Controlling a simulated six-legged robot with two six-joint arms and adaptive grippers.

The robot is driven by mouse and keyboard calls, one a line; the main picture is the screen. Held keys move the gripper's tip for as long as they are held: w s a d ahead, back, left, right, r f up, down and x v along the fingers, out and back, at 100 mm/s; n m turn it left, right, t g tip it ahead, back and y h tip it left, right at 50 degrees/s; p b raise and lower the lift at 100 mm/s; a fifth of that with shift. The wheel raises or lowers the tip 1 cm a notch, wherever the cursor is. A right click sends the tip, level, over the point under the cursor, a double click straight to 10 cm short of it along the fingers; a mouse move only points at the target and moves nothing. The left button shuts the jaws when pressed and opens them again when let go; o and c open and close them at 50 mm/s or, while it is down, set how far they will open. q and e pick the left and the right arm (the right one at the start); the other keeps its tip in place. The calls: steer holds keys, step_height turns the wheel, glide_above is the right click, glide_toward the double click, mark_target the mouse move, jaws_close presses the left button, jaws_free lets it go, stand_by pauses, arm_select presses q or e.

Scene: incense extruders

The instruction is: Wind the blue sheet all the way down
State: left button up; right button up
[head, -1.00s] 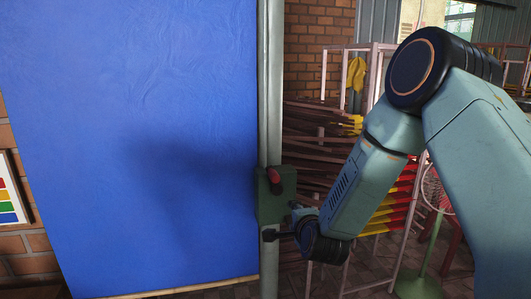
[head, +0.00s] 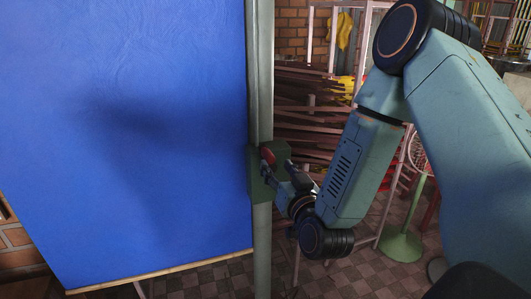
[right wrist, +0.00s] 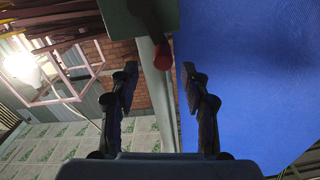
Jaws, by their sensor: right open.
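The blue sheet (head: 130,130) hangs on the left of the head view, with a pale wooden bar (head: 160,271) along its bottom edge, above the floor. A green box (head: 262,180) with a red handle (head: 268,155) is fixed to the grey post (head: 261,90) at the sheet's right edge. My right gripper (head: 286,178) is at the box, just right of and below the handle. In the right wrist view, its two fingers (right wrist: 161,85) are open and apart, with the red handle (right wrist: 163,58) showing between their tips. I cannot tell whether they touch it. My left gripper is not in view.
Racks with brown sticks (head: 305,100) stand behind the post. A green pedestal fan (head: 402,245) stands on the tiled floor at the right. A brick wall (head: 20,245) is behind the sheet at the left.

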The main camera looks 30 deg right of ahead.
mark_target(267, 154)
steer(key=shift+w, duration=0.3)
steer(key=p+x, duration=0.1)
steer(key=x, duration=0.6)
steer(key=shift+s+a+r, duration=0.15)
steer(key=shift+s+a, duration=0.05)
steer(key=shift+a, duration=0.05)
steer(key=shift+w+d, duration=0.2)
steer(key=c, duration=0.6)
jaws_close()
